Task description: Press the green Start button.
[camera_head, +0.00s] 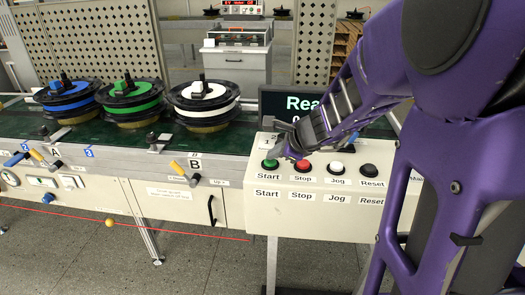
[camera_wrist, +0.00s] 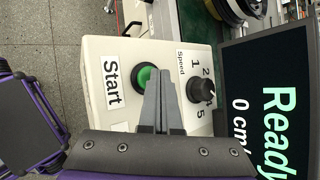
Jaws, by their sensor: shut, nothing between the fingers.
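The green Start button (camera_head: 269,165) is at the left end of a row on the cream control box. In the wrist view the green button (camera_wrist: 146,77) shows beside the "Start" label, partly covered by my fingers. My gripper (camera_head: 277,151) is above the button row, near the green button. In the wrist view my gripper (camera_wrist: 160,72) is shut and empty, its fingertips overlapping the button's edge. I cannot tell whether they touch it.
Red Stop (camera_head: 302,166), white Jog (camera_head: 336,167) and black Reset (camera_head: 369,170) buttons continue the row. A speed knob (camera_wrist: 201,90) and a screen (camera_wrist: 270,100) reading "Ready" stand close by. A conveyor (camera_head: 150,140) with blue, green and white hub motors is at left.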

